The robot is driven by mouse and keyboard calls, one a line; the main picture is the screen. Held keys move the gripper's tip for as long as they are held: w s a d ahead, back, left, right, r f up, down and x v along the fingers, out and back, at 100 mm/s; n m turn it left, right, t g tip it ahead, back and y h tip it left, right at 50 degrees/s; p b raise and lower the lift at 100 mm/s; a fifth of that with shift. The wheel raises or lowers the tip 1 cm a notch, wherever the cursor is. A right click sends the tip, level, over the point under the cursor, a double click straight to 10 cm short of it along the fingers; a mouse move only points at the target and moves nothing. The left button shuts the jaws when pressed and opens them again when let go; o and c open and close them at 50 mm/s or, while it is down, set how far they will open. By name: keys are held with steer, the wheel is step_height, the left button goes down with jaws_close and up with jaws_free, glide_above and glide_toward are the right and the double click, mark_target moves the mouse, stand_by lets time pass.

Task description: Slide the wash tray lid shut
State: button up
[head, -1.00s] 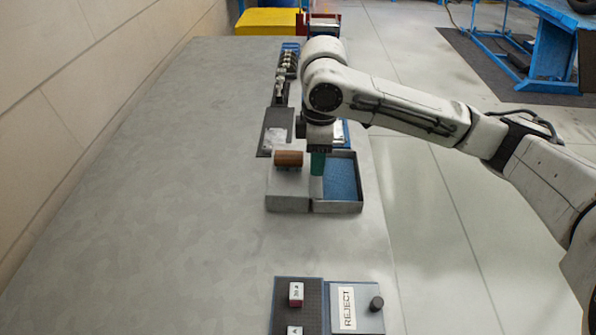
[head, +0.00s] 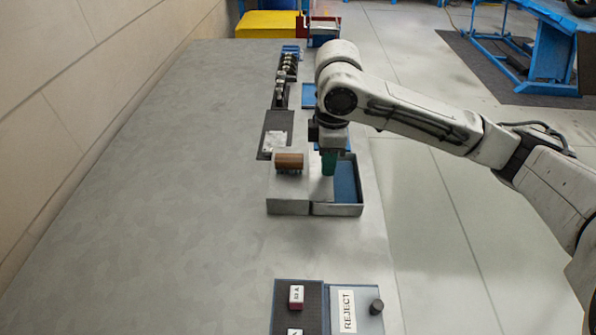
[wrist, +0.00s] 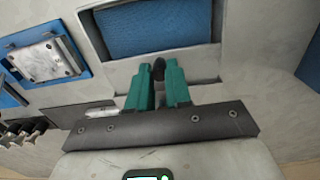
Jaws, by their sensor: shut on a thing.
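The wash tray (head: 340,210) is a grey walled box with a blue inside (head: 345,183), toward the right edge of the bench. Its pale grey lid (head: 320,190) covers the left part of the opening; a blue strip shows open on the right. In the wrist view, the lid (wrist: 205,62) lies between my fingers and the open blue part (wrist: 150,28). My gripper (head: 328,163) has green fingers pointing down over the lid. In the wrist view, my gripper (wrist: 158,85) is shut on a small dark knob (wrist: 158,68), partly hidden between the fingertips.
A grey block (head: 288,207) with a brown roller (head: 289,161) on top stands left of the tray. Behind are a dark tray (head: 270,123) and a rack of small parts (head: 288,66). A REJECT bin (head: 361,296) lies in front. The left bench is clear.

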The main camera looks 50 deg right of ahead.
steer(key=shift+s+d, duration=1.05)
steer(key=shift+s, duration=0.25)
steer(key=shift+s+d, duration=1)
steer(key=shift+s, duration=0.3)
steer(key=o, duration=0.7)
steer(key=shift+r, duration=0.1)
step_height(320, 180, up, 7)
steer(key=p, duration=0.6)
